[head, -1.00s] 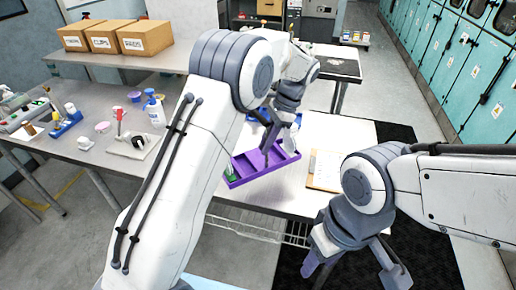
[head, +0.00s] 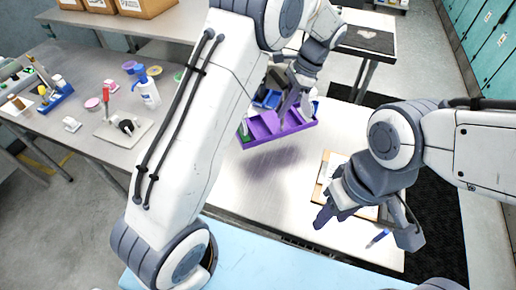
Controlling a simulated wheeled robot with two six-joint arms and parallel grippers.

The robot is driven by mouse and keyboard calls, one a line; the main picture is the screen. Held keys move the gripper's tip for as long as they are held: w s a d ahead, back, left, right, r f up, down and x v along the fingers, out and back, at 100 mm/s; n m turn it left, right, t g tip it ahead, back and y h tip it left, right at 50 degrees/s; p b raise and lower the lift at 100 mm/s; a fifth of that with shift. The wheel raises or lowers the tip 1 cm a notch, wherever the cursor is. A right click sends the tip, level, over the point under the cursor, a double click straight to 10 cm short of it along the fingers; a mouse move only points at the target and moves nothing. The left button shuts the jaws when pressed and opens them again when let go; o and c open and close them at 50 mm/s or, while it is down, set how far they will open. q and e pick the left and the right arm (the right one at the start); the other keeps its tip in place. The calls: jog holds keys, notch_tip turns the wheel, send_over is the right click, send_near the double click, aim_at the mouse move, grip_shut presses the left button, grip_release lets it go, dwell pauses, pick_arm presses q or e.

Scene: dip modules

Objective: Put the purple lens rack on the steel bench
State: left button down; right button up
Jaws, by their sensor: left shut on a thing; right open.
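The purple lens rack (head: 262,131) is a divided tray with a small green item at its left end. It hangs over the white-topped table (head: 270,205), with a shadow below it. My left gripper (head: 285,112) is shut on the rack; my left arm hides part of the view beside it. My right gripper (head: 366,226) is open and empty over the table's right side. The grey steel bench (head: 85,145) runs along the left, with bottles and small tools on it.
A clipboard (head: 330,172) and a blue marker (head: 377,238) lie on the white table near my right gripper. Blue bins (head: 268,98) stand behind the rack. On the steel bench are a spray bottle (head: 148,92) and a small board with tools (head: 120,122).

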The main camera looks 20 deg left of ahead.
pick_arm(q)
jog(key=s+a+f+p, duration=0.4)
jog(key=s+f, duration=0.4)
jog(key=f, duration=0.1)
jog(key=shift+s+f, duration=0.4)
jog(key=shift+f, duration=0.1)
jog(key=c, duration=0.9)
grip_release()
